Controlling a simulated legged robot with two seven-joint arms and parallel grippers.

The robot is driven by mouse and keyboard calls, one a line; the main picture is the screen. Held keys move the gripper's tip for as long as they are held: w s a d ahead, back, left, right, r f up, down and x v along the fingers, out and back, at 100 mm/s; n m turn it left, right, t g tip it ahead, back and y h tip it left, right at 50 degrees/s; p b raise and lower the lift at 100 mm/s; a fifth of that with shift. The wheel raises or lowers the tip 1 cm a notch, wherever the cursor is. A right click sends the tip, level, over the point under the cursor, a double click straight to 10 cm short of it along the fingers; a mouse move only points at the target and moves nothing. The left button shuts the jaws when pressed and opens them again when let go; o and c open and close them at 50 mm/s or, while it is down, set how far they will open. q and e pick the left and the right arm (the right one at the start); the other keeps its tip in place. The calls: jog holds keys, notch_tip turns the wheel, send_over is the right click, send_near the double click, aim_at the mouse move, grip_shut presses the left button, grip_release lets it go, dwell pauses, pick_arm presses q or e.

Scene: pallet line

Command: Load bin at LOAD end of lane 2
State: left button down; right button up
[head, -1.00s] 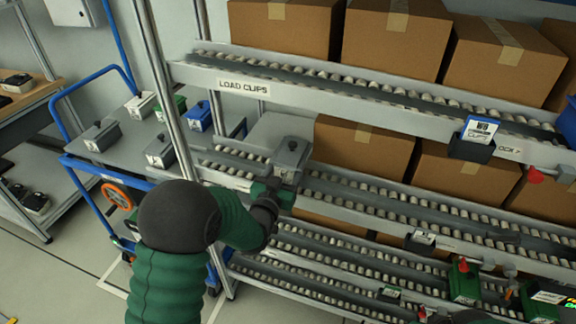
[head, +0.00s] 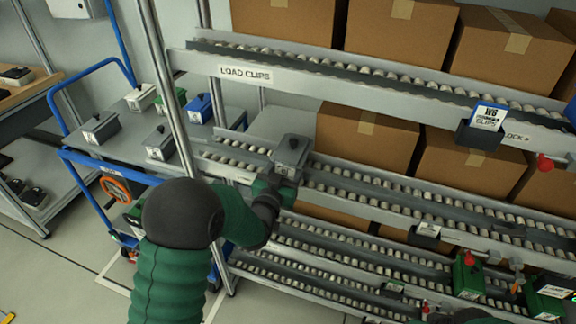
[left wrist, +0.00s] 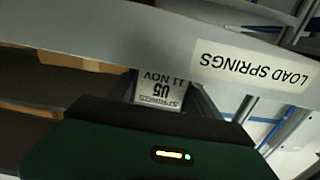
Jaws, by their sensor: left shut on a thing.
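My left gripper (head: 276,188) is shut on a grey bin (head: 291,152) with a lid-like top and handle. The bin is at the left, loading end of the middle roller lane (head: 345,178). I cannot tell whether its base touches the rollers. In the left wrist view, the bin's white label (left wrist: 163,90) reads upside down as springs, U5, 11 NOV. The dark green gripper body (left wrist: 150,150) fills the bottom there. A "LOAD SPRINGS" sign (left wrist: 250,72) is on the rail beside it. My right gripper is not clearly seen.
The upper lane carries a "LOAD CLIPS" sign (head: 245,75). Cardboard boxes (head: 365,140) stand behind the lanes. A blue-framed cart (head: 122,155) with several bins stands left of the rack, close to a rack post (head: 172,95). Green bins (head: 467,275) sit at lower right.

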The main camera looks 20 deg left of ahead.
pick_arm(q)
jog(key=shift+c, duration=1.6)
grip_release()
jog(key=shift+f, duration=0.2)
jog(key=s+p, duration=1.1)
jog(key=s, duration=0.5)
jog(key=shift+s+a, duration=0.3)
jog(key=shift+s, duration=0.1)
